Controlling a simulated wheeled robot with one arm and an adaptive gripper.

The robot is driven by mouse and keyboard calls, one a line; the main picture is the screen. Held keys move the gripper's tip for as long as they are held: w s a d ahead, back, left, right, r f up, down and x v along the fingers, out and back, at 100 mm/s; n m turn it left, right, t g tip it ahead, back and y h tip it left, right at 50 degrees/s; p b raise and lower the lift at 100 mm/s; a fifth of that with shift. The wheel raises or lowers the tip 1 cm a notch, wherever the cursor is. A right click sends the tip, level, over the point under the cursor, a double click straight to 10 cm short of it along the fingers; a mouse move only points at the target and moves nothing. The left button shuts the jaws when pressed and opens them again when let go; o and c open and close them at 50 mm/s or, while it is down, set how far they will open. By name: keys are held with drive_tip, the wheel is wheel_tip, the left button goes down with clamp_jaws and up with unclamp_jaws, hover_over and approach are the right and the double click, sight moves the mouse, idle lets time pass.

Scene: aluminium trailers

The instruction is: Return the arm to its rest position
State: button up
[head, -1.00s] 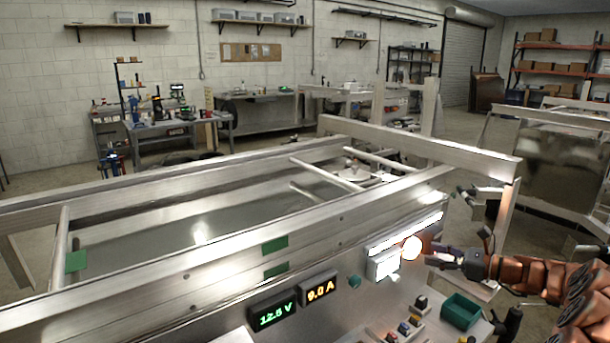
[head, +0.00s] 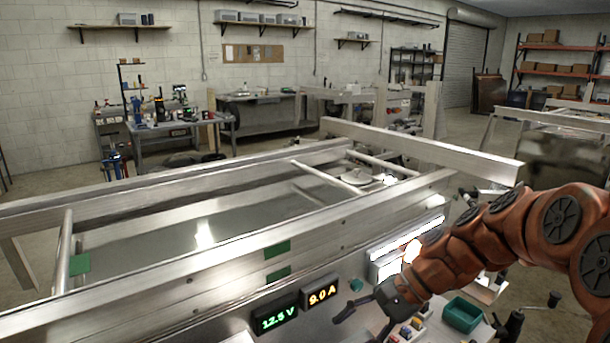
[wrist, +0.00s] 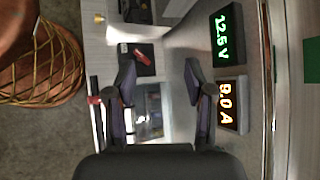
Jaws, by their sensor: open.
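My gripper (head: 364,318) is open, with nothing between its fingers. In the head view it hangs from my orange arm in front of the trailer's side panel, right of the two lit meters. In the wrist view the spread fingers of my gripper (wrist: 160,74) point at the panel and the surface below it. My arm is bent, reaching in from the right.
The aluminium trailer frame (head: 150,275) fills the left and middle. A green bin (head: 462,314) and small coloured parts sit on the surface below the panel. A lit lamp (head: 412,250) is close behind my arm. Open floor shows at the far right.

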drive_tip(key=s+d+f+n+h, duration=0.1)
drive_tip(key=s+d+n+h, duration=0.2)
drive_tip(key=s, duration=0.5)
drive_tip(key=s+d+f+n+h, duration=0.2)
drive_tip(key=s+d+n+h, duration=0.1)
drive_tip(key=s, duration=0.5)
drive_tip(key=s+d+f+n+h, duration=0.1)
drive_tip(key=s+d+n+h, duration=0.2)
drive_tip(key=s, duration=0.5)
drive_tip(key=shift+d+f+n+g+p, duration=0.15)
drive_tip(key=shift+f+n+g+p, duration=0.15)
drive_tip(key=shift+g+p, duration=0.1)
